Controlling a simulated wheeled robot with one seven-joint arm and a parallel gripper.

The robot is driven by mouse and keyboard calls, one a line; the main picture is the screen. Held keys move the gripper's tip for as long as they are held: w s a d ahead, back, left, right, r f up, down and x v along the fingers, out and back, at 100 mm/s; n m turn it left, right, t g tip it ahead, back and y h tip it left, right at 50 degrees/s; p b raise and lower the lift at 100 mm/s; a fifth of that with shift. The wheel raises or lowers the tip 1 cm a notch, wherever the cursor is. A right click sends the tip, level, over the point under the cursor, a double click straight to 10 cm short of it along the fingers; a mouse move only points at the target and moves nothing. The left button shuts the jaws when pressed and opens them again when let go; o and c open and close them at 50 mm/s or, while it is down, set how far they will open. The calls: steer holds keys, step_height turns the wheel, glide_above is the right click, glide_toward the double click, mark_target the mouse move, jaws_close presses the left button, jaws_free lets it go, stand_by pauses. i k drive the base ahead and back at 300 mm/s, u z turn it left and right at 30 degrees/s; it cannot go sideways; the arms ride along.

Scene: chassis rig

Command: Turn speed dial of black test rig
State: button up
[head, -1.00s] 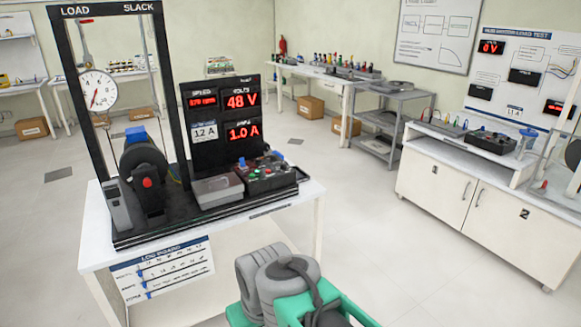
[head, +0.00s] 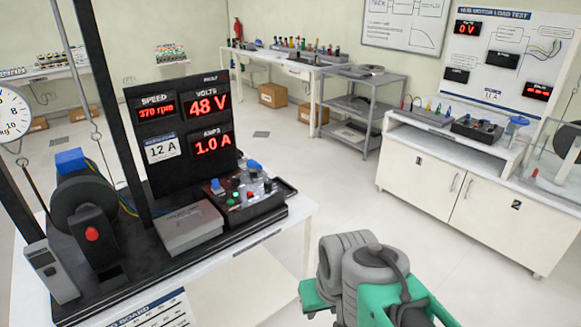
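The black test rig (head: 140,120) stands on a white table at the left. Its panel reads speed 370 rpm, 48 V and 1.0 A, with a 12 A label. A black control box (head: 243,208) sits at the rig's right end, with small red, green, white and blue controls on top. Which of them is the speed dial is too small to tell. Part of my arm, grey and green, shows at the bottom, in front of and right of the table, apart from the rig. My gripper does not show.
A grey box (head: 188,231) lies beside the control box. A motor (head: 85,200) and hanging gauge (head: 14,115) are at the left. A white cabinet (head: 450,195) with another bench rig stands at the right. A grey shelf cart (head: 362,110) is behind. Floor between table and cabinet is clear.

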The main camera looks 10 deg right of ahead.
mark_target(268, 183)
steer(key=u, duration=0.1)
steer(key=i, duration=0.85)
steer(key=u, duration=1)
steer(key=i, duration=0.65)
steer(key=u, duration=0.7)
